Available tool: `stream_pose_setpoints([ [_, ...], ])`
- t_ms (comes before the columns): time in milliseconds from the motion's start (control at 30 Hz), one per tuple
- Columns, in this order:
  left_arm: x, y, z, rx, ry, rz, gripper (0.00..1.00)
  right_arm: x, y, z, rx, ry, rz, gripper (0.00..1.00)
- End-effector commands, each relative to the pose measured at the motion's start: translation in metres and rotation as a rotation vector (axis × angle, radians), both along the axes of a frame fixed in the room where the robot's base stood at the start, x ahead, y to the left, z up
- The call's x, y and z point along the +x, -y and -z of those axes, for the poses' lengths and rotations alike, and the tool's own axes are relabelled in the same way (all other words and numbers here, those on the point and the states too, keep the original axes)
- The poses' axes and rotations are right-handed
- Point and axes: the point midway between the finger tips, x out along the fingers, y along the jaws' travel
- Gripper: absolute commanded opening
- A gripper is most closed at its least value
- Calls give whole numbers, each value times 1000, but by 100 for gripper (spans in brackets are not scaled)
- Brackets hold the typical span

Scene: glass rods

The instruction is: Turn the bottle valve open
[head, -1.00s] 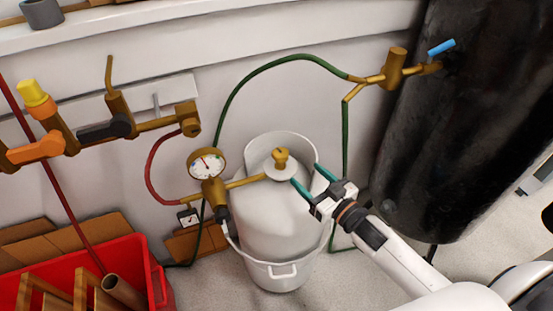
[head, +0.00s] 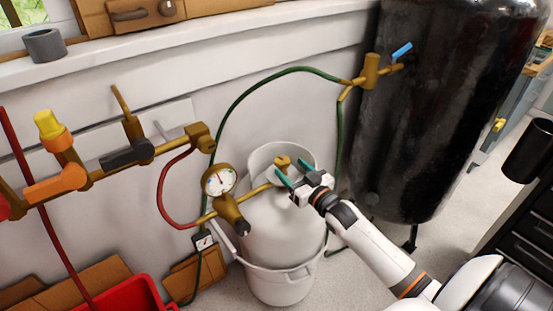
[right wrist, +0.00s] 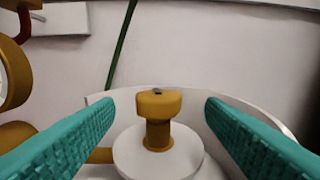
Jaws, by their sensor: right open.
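The bottle valve is a brass knob (head: 282,161) on top of the white gas bottle (head: 280,225), which stands in a white bucket-like holder. In the right wrist view the valve knob (right wrist: 158,103) stands upright on its stem above a round white cap, between the two fingers. My right gripper (head: 288,171) is open, its teal fingers on either side of the knob. In the right wrist view there is a gap between each finger and the knob, so they do not seem to touch it. My left gripper is not in view.
A round pressure gauge (head: 219,181) and brass regulator sit left of the bottle. A green hose (head: 238,101) arches to a brass fitting by a large black tank (head: 430,110). Brass pipework with coloured handles runs at left, above a red crate (head: 125,296).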

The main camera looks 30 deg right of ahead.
Motion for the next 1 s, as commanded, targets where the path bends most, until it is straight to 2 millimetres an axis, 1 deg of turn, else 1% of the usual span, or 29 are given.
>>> stream_pose_setpoints([
  [33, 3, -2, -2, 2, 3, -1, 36, 12, 0, 0, -1, 3, 0, 64],
  [100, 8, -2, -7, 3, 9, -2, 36, 26, -1, 0, -1, 3, 0, 64],
  [200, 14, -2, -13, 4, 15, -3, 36, 44, -1, 0, -1, 2, 0, 64],
  [333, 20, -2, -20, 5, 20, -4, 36, 62, -2, 0, -1, 1, 0, 64],
  [500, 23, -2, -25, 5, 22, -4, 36, 72, -2, 0, -1, -1, 0, 64],
  [767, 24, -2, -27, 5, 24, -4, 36, 74, -2, 0, -1, -1, -1, 64],
  [800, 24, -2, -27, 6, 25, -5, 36, 74, -2, 0, -1, -1, -1, 62],
  [867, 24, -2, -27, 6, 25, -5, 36, 73, -2, 0, -1, -1, -1, 53],
  [1000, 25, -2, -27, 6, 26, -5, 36, 73, -2, 0, -1, -1, -1, 30],
])
